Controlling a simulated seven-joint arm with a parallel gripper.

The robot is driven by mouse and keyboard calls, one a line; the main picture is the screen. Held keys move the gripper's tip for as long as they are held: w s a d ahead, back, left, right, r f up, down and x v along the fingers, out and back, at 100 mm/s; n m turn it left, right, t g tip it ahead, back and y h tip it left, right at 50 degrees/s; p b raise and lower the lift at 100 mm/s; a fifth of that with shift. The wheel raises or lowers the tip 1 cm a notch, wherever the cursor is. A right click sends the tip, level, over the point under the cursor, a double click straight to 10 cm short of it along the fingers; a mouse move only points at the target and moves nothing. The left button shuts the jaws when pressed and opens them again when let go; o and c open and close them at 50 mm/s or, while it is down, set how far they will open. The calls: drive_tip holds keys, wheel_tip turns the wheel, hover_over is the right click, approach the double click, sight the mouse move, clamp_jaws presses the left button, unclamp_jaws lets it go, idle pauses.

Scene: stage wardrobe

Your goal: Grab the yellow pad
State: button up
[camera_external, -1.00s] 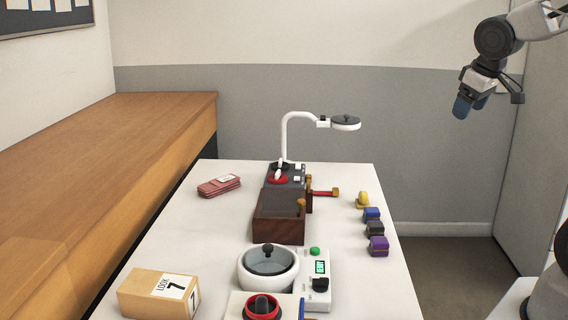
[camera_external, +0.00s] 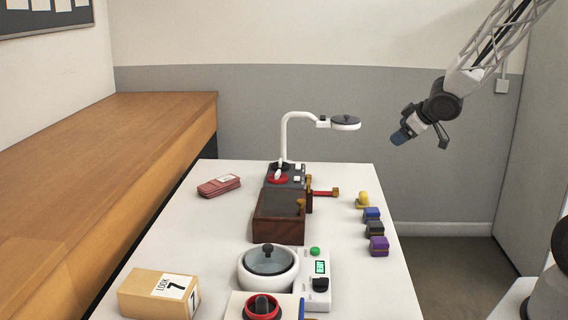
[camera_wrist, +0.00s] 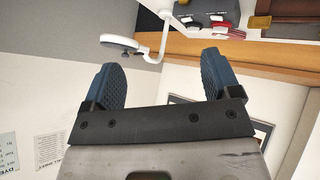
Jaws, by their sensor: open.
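The yellow pad (camera_external: 362,200) sits on the right side of the white table, at the far end of a row of coloured pads. Blue (camera_external: 371,214), black (camera_external: 375,228) and purple (camera_external: 378,245) pads stand in front of it. My gripper (camera_external: 401,136) is in the air above and to the right of the yellow pad, well apart from it. In the wrist view its two blue fingers (camera_wrist: 163,82) are spread with nothing between them. The yellow pad is not clearly visible in the wrist view.
A white lamp (camera_external: 300,122) rises at the table's far end. A white pot (camera_external: 268,268), a tan box (camera_external: 158,294) and red cards (camera_external: 219,185) are also there. The table right of the pads is narrow.

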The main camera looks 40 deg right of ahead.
drive_tip(key=w+f+n+t+y, duration=0.15)
drive_tip(key=w+f+y, duration=0.25)
drive_tip(key=f, duration=0.5)
drive_tip(key=n+y, duration=0.3)
drive_tip(key=y, duration=0.2)
approach(364, 193)
drive_tip(key=w, duration=0.1)
drive_tip(key=w+g, duration=0.1)
drive_tip(key=w, duration=0.1)
drive_tip(key=shift+a+f, duration=0.1)
drive_tip(key=shift+f, duration=0.1)
drive_tip(key=shift+s+a+f+y, duration=0.15)
drive_tip(key=shift+s+f+y, duration=0.15)
drive_tip(key=shift+f+y, duration=0.15)
drive_tip(key=shift+x, duration=1.3)
drive_tip(key=shift+x, duration=2.6)
drive_tip(key=shift+a, duration=0.1)
